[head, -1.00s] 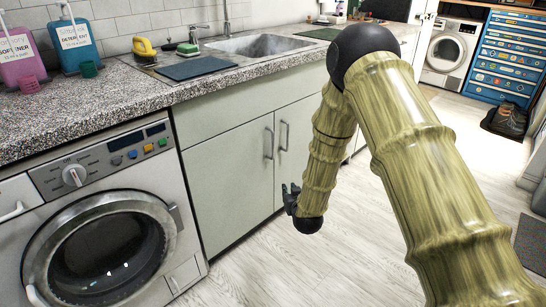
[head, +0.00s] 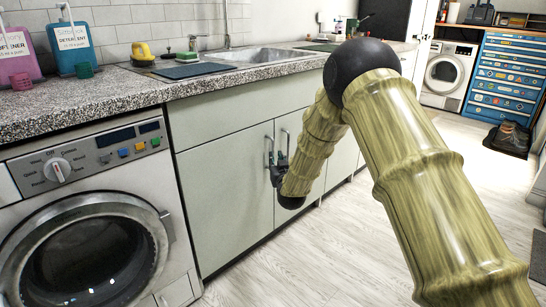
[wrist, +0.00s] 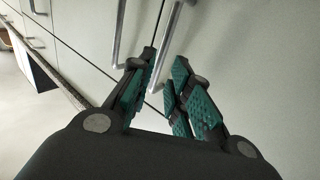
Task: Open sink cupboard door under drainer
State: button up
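The pale green sink cupboard has a left door (head: 228,190) and a right door (head: 292,125) under the counter, each with a vertical metal bar handle beside their shared seam. My gripper (head: 276,163) is at the lower end of the left handle (head: 268,148), left of the right handle (head: 285,140). In the wrist view my gripper (wrist: 160,95) has its fingers apart, with one handle bar (wrist: 166,45) reaching down into the gap. The other bar (wrist: 120,35) is outside the left finger. Contact cannot be told. Both doors look shut.
A washing machine (head: 95,215) stands left of the cupboard. The speckled counter (head: 150,93) carries a dark mat (head: 192,70), the sink (head: 262,57) and bottles. The pale floor (head: 330,250) in front is clear. Footwear (head: 510,137) sits far right.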

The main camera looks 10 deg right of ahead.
jog(key=w+b, duration=0.1)
jog(key=w, duration=0.2)
jog(key=w+b, duration=0.1)
jog(key=w, duration=0.2)
jog(key=shift+w+a, duration=0.2)
jog(key=shift+w, duration=0.05)
grip_shut()
